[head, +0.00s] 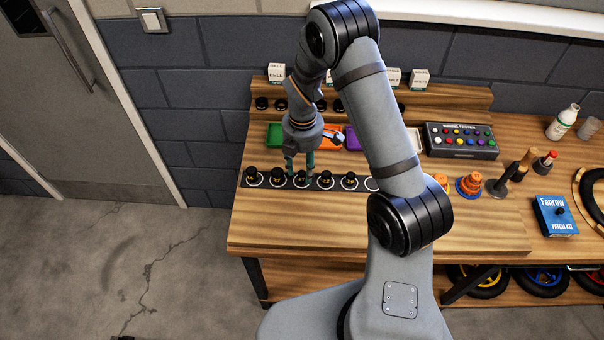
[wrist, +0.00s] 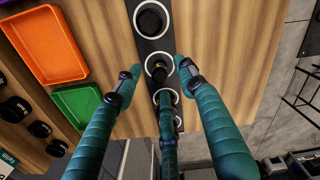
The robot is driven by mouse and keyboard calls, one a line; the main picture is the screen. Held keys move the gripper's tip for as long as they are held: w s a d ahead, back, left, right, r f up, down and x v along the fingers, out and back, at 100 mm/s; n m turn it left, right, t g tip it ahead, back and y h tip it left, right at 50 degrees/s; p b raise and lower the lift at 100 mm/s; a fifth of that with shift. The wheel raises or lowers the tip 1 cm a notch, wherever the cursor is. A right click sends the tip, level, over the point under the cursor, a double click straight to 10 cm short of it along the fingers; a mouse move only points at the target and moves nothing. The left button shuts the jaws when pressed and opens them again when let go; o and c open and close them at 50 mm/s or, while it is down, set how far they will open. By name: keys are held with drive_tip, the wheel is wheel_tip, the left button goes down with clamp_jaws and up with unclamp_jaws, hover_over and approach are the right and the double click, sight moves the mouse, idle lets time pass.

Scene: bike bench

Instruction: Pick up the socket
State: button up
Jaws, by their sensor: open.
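Several black sockets stand upright in a row on a dark strip (head: 264,182), each inside a white ring. My gripper (head: 300,173) points down over the row with its teal fingers spread around the third socket from the left (head: 301,180). In the wrist view, a black socket with a brassy top (wrist: 158,69) stands between the open fingers of my gripper (wrist: 155,78), and no finger clearly touches it. A larger-looking black socket (wrist: 151,20) stands above it in that view. The near middle finger partly hides the sockets below.
Green (head: 274,136), orange (wrist: 42,45) and purple (head: 353,139) trays lie behind the row. A tester box with coloured buttons (head: 461,140), a blue patch kit (head: 555,215) and a white bottle (head: 562,122) stand on the right. Bare wood lies in front of the strip.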

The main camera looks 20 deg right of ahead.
sight(302, 173)
drive_tip(key=shift+f+p, duration=0.3)
drive_tip(key=shift+f, duration=1.15)
drive_tip(key=shift+a, duration=0.1)
drive_tip(key=shift+c, duration=1)
drive_tip(key=c, duration=0.7)
clamp_jaws()
